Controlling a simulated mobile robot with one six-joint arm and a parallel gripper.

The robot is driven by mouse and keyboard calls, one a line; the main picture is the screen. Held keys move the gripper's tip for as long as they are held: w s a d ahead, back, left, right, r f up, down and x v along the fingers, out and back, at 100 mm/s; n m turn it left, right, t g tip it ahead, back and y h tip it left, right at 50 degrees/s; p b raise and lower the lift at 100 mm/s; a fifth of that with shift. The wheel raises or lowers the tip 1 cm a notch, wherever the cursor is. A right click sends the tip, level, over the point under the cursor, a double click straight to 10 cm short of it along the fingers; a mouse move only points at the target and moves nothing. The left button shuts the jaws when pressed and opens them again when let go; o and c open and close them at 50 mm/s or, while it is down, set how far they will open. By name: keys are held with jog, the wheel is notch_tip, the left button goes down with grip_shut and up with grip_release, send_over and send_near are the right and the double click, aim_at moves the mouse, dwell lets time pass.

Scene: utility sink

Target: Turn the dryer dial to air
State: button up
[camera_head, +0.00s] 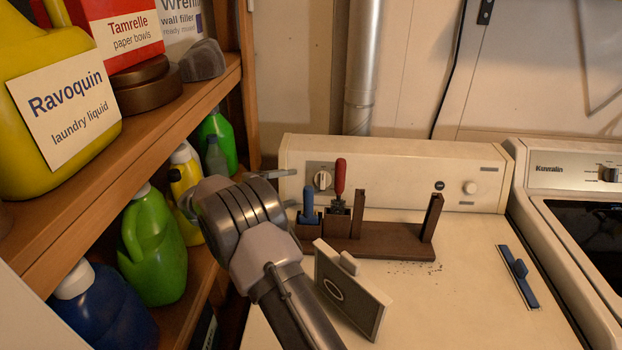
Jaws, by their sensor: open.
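A pale dial (323,180) with a grip ridge sits on a grey plate at the left of the cream machine's back panel (410,172). Its markings are too small to read, so I cannot tell its setting. My arm rises from the bottom, and my gripper (292,188) is left of the dial, open and apart from it. Part of the gripper is hidden behind my wrist.
A brown wooden rack (390,241) with red- and blue-handled tools stands before the panel. A grey plate-like object (350,292) and a blue-handled scraper (519,272) are on the top. Shelves with bottles crowd the left. Another machine (566,178) adjoins at right.

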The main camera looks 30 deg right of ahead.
aim_at(322, 181)
jog(key=b+x, duration=0.3)
jog(key=x, duration=0.8)
jog(key=shift+f, duration=0.15)
jog(key=shift+w+d, duration=0.15)
jog(key=shift+d, duration=0.35)
jog(key=c, duration=1.4)
jog(key=shift+o, duration=0.2)
jog(key=shift+r+m+g+y+p, duration=0.35)
jog(key=shift+m+y+p, duration=0.3)
jog(key=shift+m, duration=0.25)
jog(key=shift+d+m+y+p, duration=0.1)
jog(key=shift+m+y+p, duration=0.2)
jog(key=shift+m+y, duration=0.25)
jog(key=shift+f+m+y, duration=0.2)
jog(key=shift+m+y, duration=0.05)
jog(key=shift+y, duration=0.05)
jog(key=o, duration=1.4)
jog(key=shift+c, duration=0.2)
